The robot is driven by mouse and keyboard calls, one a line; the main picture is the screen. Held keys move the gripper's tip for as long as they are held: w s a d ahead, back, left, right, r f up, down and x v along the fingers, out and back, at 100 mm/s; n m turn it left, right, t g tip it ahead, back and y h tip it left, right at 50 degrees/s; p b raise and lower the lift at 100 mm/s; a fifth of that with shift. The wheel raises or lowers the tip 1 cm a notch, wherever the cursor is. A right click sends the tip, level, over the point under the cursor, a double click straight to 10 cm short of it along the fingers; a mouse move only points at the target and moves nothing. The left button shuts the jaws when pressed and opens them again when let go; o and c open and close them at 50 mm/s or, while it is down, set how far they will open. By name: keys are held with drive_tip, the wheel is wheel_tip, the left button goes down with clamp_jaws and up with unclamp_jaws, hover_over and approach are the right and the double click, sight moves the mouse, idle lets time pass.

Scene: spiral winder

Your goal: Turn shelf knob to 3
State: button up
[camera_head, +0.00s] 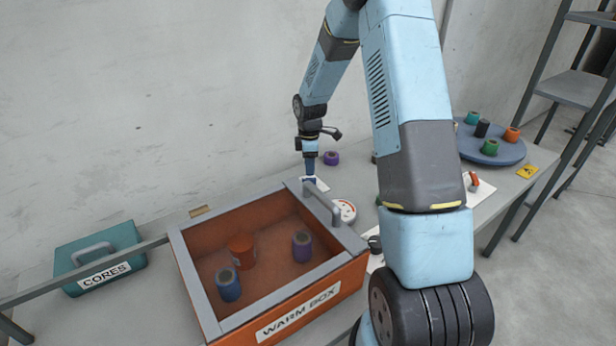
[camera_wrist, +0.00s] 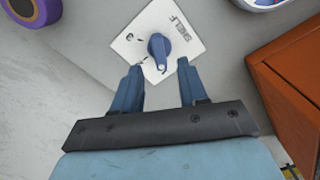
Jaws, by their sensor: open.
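The shelf knob (camera_wrist: 160,46) is blue with a light pointer mark, on a white square plate (camera_wrist: 186,22) lettered SHELF. Some dial numerals on the plate are partly covered or too small to read. My gripper (camera_wrist: 161,68) is open in the wrist view, its two blue fingers apart with the knob just beyond and between their tips. I cannot tell whether either finger touches it. In the head view my gripper (camera_head: 310,177) points down over the plate (camera_head: 318,184), behind the warm box, and hides the knob.
A teal CORES box (camera_head: 100,258) sits left, a round tray (camera_head: 490,150) right.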

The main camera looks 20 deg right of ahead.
drive_tip(key=shift+f, duration=2.5)
